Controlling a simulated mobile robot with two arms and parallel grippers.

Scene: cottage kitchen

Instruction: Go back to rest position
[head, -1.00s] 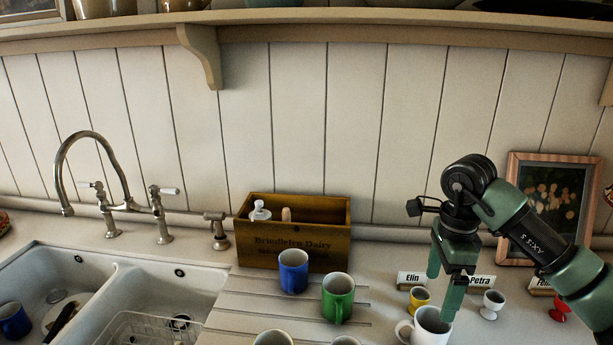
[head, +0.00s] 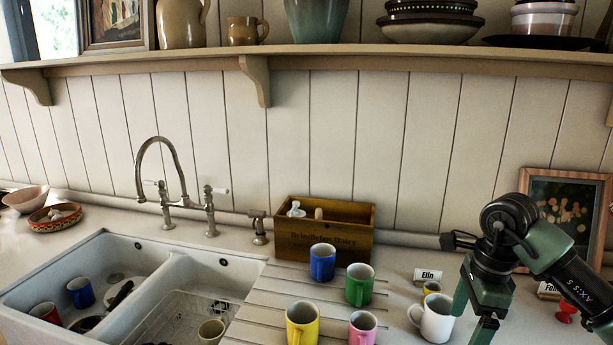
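My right gripper (head: 474,318) is at the right of the head view, pointing down above the counter. Its two fingers are apart, with nothing seen between them. The white mug (head: 436,320) stands upright on the counter just left of the fingers, and I cannot tell whether they touch it. The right arm comes in from the right edge and covers part of the counter. My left gripper is not in view.
Blue (head: 322,262), green (head: 359,285), yellow (head: 302,324) and pink (head: 362,328) mugs stand on the drainer. A wooden box (head: 340,240) stands behind. The double sink (head: 105,240) holds mugs. A small yellow cup (head: 432,287) stands by the "Elin" card (head: 428,275). A framed picture (head: 566,215) leans behind my arm.

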